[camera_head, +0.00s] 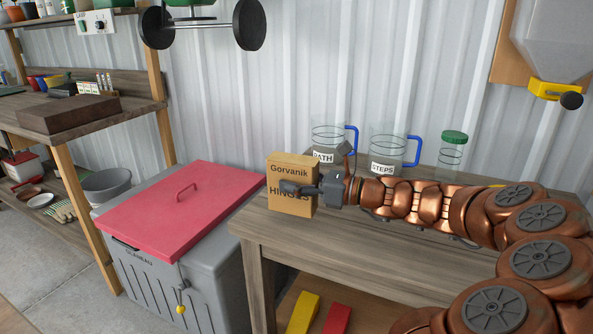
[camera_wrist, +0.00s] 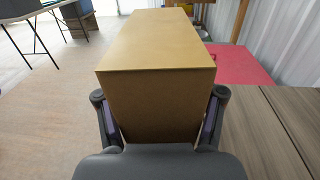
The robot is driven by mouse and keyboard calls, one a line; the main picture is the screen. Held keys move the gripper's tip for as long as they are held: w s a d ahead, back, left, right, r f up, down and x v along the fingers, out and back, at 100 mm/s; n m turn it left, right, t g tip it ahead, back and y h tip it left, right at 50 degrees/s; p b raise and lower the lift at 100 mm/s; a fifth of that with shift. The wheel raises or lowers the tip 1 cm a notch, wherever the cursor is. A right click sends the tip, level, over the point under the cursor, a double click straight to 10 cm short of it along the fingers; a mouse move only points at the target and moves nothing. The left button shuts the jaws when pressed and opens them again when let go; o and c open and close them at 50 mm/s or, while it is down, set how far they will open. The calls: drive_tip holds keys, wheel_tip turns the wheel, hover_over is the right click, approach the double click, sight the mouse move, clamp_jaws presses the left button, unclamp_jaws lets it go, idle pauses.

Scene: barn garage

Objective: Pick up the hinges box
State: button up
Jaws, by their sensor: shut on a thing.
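The hinges box (camera_head: 292,172) is a tan cardboard box with "Gorvanik" and "HINGES" printed on its front. It stands upright at the left end of the wooden table (camera_head: 330,241) in the head view. My gripper (camera_head: 300,188) reaches in from the right, with a finger across the box's front. In the wrist view the box (camera_wrist: 158,75) fills the middle, and my gripper's fingers (camera_wrist: 160,112) press on its two sides. The gripper is shut on the box. I cannot tell whether the box's bottom touches the table.
Two clear jugs with blue handles, labelled "STEPS" (camera_head: 383,168) and partly "ATH" (camera_head: 324,156), stand behind my arm. A green-lidded jar (camera_head: 454,139) is right of them. A grey chest with a red lid (camera_head: 190,207) stands left of the table. Shelves (camera_head: 80,120) are further left.

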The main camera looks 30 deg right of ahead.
drive_tip(key=s+a, duration=0.5)
drive_tip(key=shift+s+r+p, duration=0.3)
drive_tip(key=shift+r+p, duration=0.05)
